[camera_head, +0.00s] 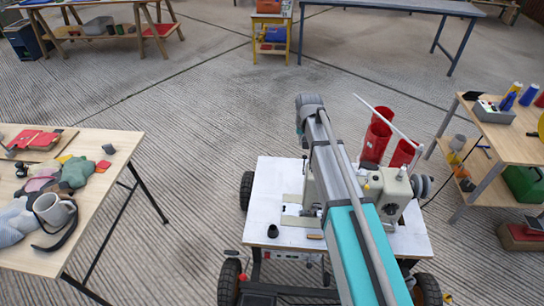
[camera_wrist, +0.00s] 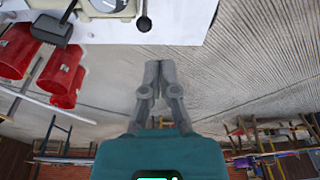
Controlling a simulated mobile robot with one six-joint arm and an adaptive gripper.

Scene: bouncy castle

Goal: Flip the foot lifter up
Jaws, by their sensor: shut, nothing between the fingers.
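The sewing machine (camera_head: 394,188) is cream-coloured and stands on a white-topped cart (camera_head: 272,180), partly hidden behind my teal and grey arm. I cannot pick out the foot lifter for certain in either view. In the wrist view, part of the machine (camera_wrist: 108,7) shows at the top edge, with a dark rod ending in a round knob (camera_wrist: 144,23) beside it. My gripper (camera_wrist: 158,66) is shut and empty. In the wrist view its fingertips appear over the ribbed floor, apart from the white top's edge. The head view does not show the fingertips clearly.
Red containers (camera_head: 375,140) stand behind the machine, close to my arm; they also show in the wrist view (camera_wrist: 62,75). A small dark cup (camera_head: 272,231) sits on the cart top.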

